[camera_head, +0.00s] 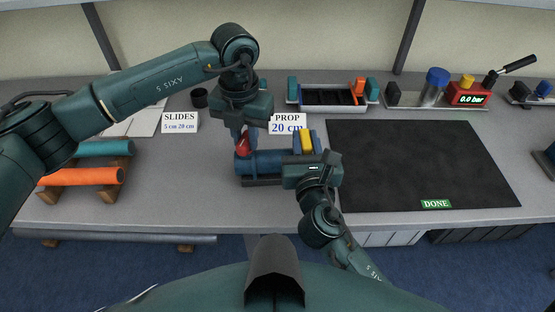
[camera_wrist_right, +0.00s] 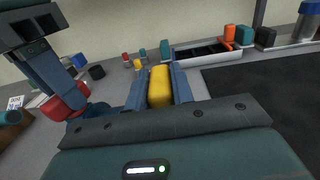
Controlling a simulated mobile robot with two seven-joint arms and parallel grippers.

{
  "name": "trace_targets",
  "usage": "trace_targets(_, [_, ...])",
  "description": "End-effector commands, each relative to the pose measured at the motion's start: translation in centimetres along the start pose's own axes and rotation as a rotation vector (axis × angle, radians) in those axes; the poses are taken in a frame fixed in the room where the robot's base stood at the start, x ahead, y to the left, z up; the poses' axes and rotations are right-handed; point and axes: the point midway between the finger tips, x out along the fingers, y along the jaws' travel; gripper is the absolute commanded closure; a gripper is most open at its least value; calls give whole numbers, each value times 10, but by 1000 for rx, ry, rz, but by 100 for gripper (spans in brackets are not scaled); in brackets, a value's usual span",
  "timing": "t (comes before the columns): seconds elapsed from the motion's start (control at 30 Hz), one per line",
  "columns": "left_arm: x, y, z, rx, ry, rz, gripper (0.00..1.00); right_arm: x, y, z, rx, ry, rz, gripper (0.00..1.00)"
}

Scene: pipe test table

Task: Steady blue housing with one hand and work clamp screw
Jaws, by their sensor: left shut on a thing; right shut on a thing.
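The blue housing (camera_head: 268,162) lies lengthwise on the table in the middle of the head view. My left gripper (camera_head: 243,142) comes down from above at its left end and is shut on a red part (camera_head: 243,147). The red part also shows at the left of the right wrist view (camera_wrist_right: 66,102). My right gripper (camera_head: 306,143) reaches in from the front at the housing's right end. It is shut on a yellow block (camera_wrist_right: 160,85), which sits between its two blue fingers. My grippers partly hide both ends of the housing, and no screw thread can be made out.
A black mat (camera_head: 420,160) with a DONE label lies to the right. Orange (camera_head: 80,176) and teal (camera_head: 105,148) pipes rest on a wooden rack at left. A tray (camera_head: 330,106) and a red gauge (camera_head: 467,95) stand behind. A PROP sign (camera_head: 287,124) stands close behind the housing.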

Motion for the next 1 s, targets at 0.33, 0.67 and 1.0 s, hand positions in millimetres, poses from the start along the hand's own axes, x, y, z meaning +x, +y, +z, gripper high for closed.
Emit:
trace_targets(0.33, [0, 0, 0, -150, -1, -1, 100, 0, 0, 0, 0, 0, 0, 100])
trace_targets(0.67, [0, 0, 0, -374, -1, -1, 100, 0, 0, 0, 0, 0, 0, 100])
trace_targets(1.0, [-1, 0, 0, -450, -2, 0, 100, 0, 0, 0, 0, 0, 0, 100])
